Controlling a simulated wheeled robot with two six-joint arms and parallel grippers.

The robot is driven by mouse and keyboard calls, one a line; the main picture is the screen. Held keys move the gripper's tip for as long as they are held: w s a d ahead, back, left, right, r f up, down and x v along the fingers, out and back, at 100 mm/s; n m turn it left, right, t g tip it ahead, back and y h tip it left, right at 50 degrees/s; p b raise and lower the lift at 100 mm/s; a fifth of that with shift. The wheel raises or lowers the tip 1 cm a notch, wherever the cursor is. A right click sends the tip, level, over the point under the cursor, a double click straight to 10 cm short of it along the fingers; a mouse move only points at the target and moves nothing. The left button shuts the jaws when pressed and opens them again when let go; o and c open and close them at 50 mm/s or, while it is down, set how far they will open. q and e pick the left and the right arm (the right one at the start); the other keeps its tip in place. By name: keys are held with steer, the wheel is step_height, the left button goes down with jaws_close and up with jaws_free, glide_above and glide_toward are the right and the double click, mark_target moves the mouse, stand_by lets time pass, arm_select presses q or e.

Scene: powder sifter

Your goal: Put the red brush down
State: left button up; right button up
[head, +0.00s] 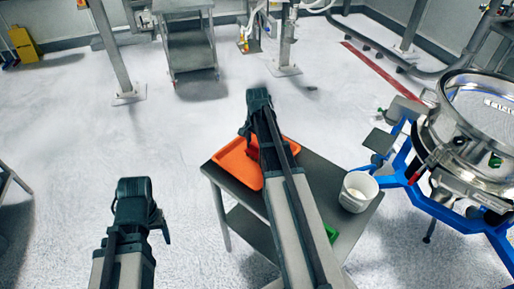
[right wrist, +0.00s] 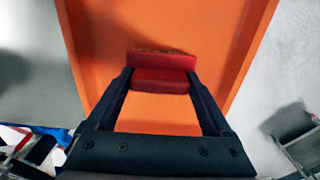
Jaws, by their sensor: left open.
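The red brush (right wrist: 162,72) is between the two fingertips of my right gripper (right wrist: 160,78) in the right wrist view, filling the gap between them. Below it is the orange tray (right wrist: 215,30). In the head view a small part of the red brush (head: 252,151) shows beside my right gripper (head: 249,138), over the orange tray (head: 232,162). Whether the brush touches the tray floor I cannot tell. My left gripper (head: 140,214) is open and empty, over the floor left of the table.
The tray lies on the far left part of a small grey table (head: 318,172). A white container (head: 358,191) stands at its right edge. A green item (head: 331,233) is partly hidden by my right arm. The steel sifter (head: 470,140) on a blue frame (head: 440,210) stands at right.

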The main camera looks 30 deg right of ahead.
mark_target(257, 146)
steer(key=shift+o, duration=1.1)
step_height(257, 146, up, 12)
steer(key=p, duration=1.2)
steer(key=shift+r, duration=0.15)
step_height(257, 146, down, 12)
steer(key=b, duration=1.1)
steer(key=shift+b, duration=0.35)
